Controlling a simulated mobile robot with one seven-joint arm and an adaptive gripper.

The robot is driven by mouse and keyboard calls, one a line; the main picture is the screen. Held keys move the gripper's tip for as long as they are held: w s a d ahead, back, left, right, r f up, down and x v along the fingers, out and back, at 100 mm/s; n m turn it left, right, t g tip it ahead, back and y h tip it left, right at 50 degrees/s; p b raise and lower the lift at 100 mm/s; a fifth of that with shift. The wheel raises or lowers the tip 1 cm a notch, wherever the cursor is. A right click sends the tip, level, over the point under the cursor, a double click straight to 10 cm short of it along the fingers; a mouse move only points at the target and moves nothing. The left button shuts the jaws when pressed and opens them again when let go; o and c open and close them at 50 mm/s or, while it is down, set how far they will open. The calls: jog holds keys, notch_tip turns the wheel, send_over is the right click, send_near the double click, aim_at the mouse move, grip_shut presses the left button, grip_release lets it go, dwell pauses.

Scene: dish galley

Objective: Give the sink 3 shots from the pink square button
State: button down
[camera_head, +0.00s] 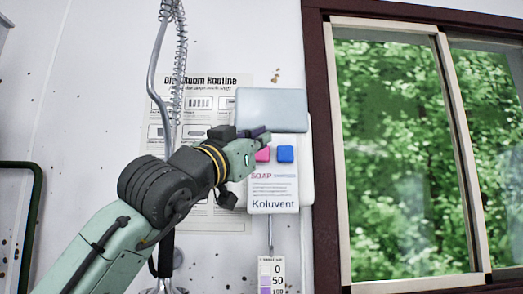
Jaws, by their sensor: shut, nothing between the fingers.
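A white soap dispenser (275,200) marked SOAP and Koluvent hangs on the wall, with a grey-blue top part (271,109). On its front are a pink square button (263,155) and a blue square button (285,154) to its right. My gripper (266,138) is shut and empty, its tips just above and at the left of the pink button, partly covering it. I cannot tell whether the tips touch the dispenser. The sink is not in view.
A coiled spring hose and pipe (160,75) stand at the left. A Dish Room Routine poster (215,90) is behind my arm. A scale strip (271,270) marked 0, 50 and 100 hangs below the dispenser. A dark-framed window (318,150) is at the right.

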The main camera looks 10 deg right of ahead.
aim_at(261, 154)
jog(key=shift+w+d+p, duration=0.25)
jog(key=shift+w+p, duration=0.35)
jog(key=shift+w, duration=0.55)
jog(key=shift+w+d+p, duration=0.25)
jog(key=shift+w+p, duration=0.3)
jog(key=shift+w, duration=0.55)
jog(key=shift+w+r, duration=0.1)
jog(key=shift+w, duration=0.05)
jog(key=shift+w+p, duration=0.25)
jog(key=shift+p, duration=0.25)
